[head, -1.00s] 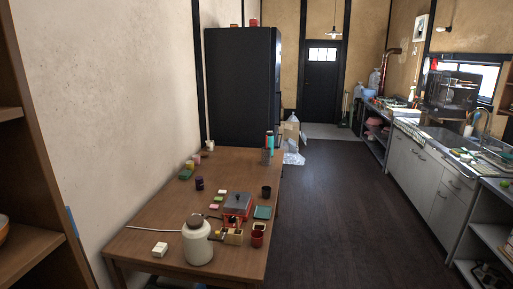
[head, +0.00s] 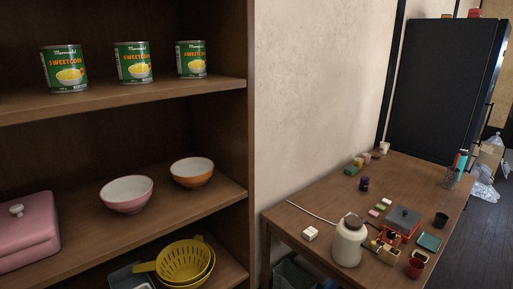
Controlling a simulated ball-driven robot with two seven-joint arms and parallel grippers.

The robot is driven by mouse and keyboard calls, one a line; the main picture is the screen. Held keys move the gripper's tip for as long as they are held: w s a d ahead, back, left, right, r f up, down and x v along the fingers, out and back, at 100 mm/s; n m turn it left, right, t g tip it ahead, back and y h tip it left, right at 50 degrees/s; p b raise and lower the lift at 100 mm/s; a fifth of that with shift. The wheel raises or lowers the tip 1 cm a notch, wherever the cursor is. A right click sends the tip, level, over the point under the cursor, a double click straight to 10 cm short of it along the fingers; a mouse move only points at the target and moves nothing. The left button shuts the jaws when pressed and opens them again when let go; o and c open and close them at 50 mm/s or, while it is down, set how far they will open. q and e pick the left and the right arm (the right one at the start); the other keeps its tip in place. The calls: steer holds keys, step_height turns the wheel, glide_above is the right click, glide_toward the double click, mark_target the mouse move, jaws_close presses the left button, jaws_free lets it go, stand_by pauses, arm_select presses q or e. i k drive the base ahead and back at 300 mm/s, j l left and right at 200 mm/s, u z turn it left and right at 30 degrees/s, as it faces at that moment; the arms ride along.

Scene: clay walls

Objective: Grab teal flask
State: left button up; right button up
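The teal flask (head: 462,160) is a small upright teal shape at the far right end of the wooden table (head: 325,199). It stands by a dark mesh holder (head: 451,177) that seems to hide part of it. Something red shows close beside it, and I cannot tell whether it belongs to the flask. Neither of my grippers is in view.
A wooden shelf (head: 250,130) with sweetcorn cans (head: 133,63), bowls (head: 127,194) and a yellow colander (head: 184,262) fills the left. A white jar (head: 349,242) stands at the table's near end. A black fridge (head: 440,90) stands behind. Dark floor (head: 484,225) is open at right.

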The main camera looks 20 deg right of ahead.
mark_target(463, 159)
steer(key=i+l, duration=0.1)
steer(key=l, duration=0.45)
steer(key=i+l, duration=0.1)
steer(key=l, duration=0.45)
steer(key=i+l, duration=0.1)
steer(key=l, duration=0.5)
steer(key=i+l, duration=0.1)
steer(key=l, duration=1)
steer(key=i+l, duration=0.15)
steer(key=l, duration=0.4)
steer(key=i+u, duration=0.05)
